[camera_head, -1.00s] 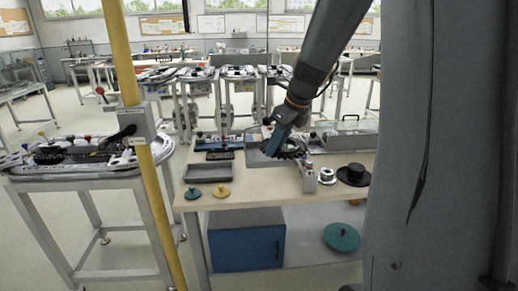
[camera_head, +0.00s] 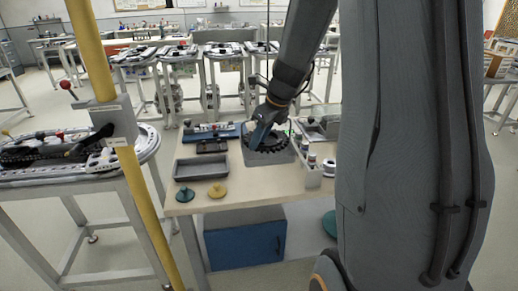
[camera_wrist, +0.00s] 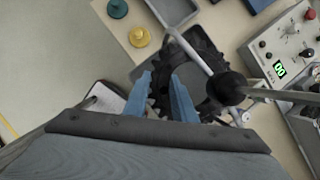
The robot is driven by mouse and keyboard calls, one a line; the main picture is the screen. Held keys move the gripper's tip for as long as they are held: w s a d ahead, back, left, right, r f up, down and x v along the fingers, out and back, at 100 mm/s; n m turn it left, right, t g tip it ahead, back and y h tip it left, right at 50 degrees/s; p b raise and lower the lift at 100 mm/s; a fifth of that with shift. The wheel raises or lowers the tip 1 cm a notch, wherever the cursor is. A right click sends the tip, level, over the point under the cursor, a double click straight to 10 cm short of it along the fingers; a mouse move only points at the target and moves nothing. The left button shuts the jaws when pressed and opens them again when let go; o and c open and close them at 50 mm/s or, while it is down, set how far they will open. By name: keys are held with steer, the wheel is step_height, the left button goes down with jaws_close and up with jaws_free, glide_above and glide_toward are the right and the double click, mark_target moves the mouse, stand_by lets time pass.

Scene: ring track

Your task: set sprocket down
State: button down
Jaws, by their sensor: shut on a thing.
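The sprocket, a dark toothed ring (camera_head: 272,141), is over a grey square tray or pad (camera_head: 268,159) on the workbench. I cannot tell whether it touches that surface. My gripper (camera_head: 258,136) has blue fingers and reaches down onto the sprocket's left side. In the wrist view the sprocket (camera_wrist: 203,62) lies ahead of my gripper (camera_wrist: 160,96), with its near rim between the two blue fingers. The gripper is shut on it. A grey rod with a black ball knob (camera_wrist: 226,88) crosses over part of the sprocket there.
An empty grey tray (camera_head: 201,168), a green knobbed disc (camera_head: 185,194) and a yellow one (camera_head: 217,190) sit at the bench's left. A grey box with small bottles (camera_head: 312,172) stands right of the sprocket. A yellow post (camera_head: 121,150) rises at left.

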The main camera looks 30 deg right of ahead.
mark_target(261, 146)
steer(key=shift+f, duration=1.9)
steer(key=c, duration=1.7)
jaws_free()
steer(key=shift+f, duration=0.1)
steer(key=shift+c, duration=0.2)
steer(key=b+v, duration=0.2)
steer(key=v, duration=1)
steer(key=s+a+f+n+g+h, duration=0.1)
steer(key=s+a+f+n, duration=0.5)
steer(key=n, duration=0.9)
steer(key=s+a+f+n+g+h, duration=0.1)
steer(key=s+a+f+n, duration=0.5)
steer(key=n, duration=0.9)
steer(key=s+a, duration=0.3)
